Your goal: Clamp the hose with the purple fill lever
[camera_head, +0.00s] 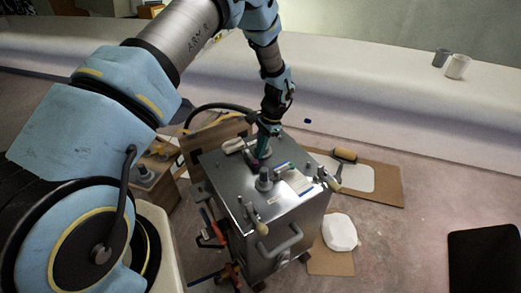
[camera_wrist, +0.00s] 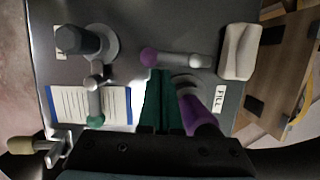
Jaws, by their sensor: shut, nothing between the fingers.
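A steel cabinet (camera_head: 228,178) stands in the middle of the head view, with fittings on its top. The purple lever (camera_wrist: 198,115) is on that top beside a white FILL label (camera_wrist: 218,99) in the wrist view. Its purple also shows in the head view (camera_head: 255,160), partly hidden by my gripper. My gripper (camera_wrist: 160,75), with green fingers, is shut and empty just left of the purple lever in the wrist view. I cannot tell whether they touch. A black hose (camera_head: 215,107) curves behind the cabinet.
A green-ended lever (camera_wrist: 96,108), a dark-topped post (camera_wrist: 75,40) and a white block (camera_wrist: 240,50) stand close around. Wooden-handled latches (camera_head: 262,229) stick out at the cabinet's edge. Two cups (camera_head: 457,66) stand on the pale ledge behind.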

